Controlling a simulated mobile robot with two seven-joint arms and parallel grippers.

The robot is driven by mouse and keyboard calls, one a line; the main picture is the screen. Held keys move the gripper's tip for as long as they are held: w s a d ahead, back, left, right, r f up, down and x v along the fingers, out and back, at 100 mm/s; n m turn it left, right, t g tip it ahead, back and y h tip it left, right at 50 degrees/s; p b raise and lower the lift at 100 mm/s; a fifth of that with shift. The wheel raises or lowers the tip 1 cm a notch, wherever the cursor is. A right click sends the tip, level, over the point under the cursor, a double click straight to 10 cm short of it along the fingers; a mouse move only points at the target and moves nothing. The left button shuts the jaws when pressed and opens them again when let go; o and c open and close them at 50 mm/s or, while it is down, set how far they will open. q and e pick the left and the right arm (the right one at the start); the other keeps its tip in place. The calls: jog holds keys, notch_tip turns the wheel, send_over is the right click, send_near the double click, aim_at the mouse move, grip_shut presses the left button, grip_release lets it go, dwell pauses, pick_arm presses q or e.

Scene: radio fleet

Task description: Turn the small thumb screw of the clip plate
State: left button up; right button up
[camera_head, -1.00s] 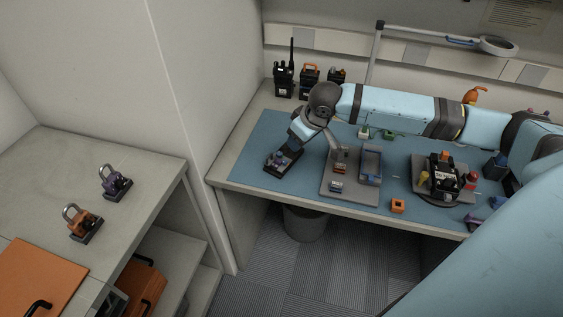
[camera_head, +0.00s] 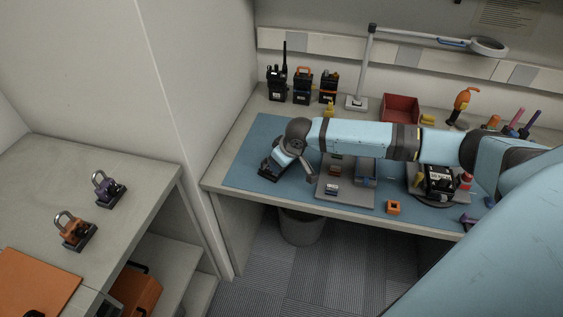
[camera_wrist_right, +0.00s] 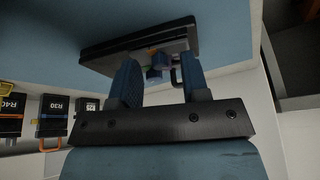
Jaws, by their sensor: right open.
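The clip plate (camera_head: 268,170) is a dark plate near the left end of the blue mat (camera_head: 243,166). My right gripper (camera_head: 279,160) is at it, tilted down from above, and partly hides it. In the right wrist view the dark plate (camera_wrist_right: 112,46) carries a small blue knob (camera_wrist_right: 154,76), which looks like the thumb screw, with an orange-yellow bit and a grey part beside it. My right gripper (camera_wrist_right: 160,78) is open there, one blue finger on each side of the knob, with gaps visible. My left gripper is out of view.
Black radios (camera_head: 302,87) stand at the back left, near a lamp foot (camera_head: 357,102) and a red bin (camera_head: 401,107). Two padlock-like pieces (camera_head: 108,189) stand on the left counter.

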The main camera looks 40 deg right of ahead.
grip_shut()
jog(key=shift+a+r+m+p, duration=0.1)
jog(key=shift+r+m+p, duration=0.3)
jog(key=shift+p, duration=0.6)
jog(key=shift+f+m+h+p, duration=0.1)
jog(key=shift+m+h+p, duration=0.25)
jog(key=shift+p, duration=0.3)
jog(key=m+h+p, duration=0.1)
jog(key=m+p, duration=0.1)
jog(key=p, duration=0.1)
jog(key=m+p, duration=0.3)
jog(key=p, duration=0.1)
jog(key=m+h+p, duration=0.1)
jog(key=m+p, duration=0.2)
jog(key=shift+a+g+h, duration=0.3)
jog(key=shift+h, duration=0.05)
jog(key=m+p, duration=0.2)
jog(key=shift+w+f+m+g+h, duration=0.1)
jog(key=shift+f+m+g+h, duration=0.05)
jog(key=shift+m+g+h, duration=0.2)
jog(key=shift+f+m+h+p, duration=0.1)
jog(key=shift+m+h+p, duration=0.2)
jog(key=shift+m, duration=0.4)
jog(key=shift+m+g, duration=0.35)
jog(key=shift+m, duration=0.25)
jog(key=shift+w+m, duration=0.1)
jog(key=shift+m, duration=0.3)
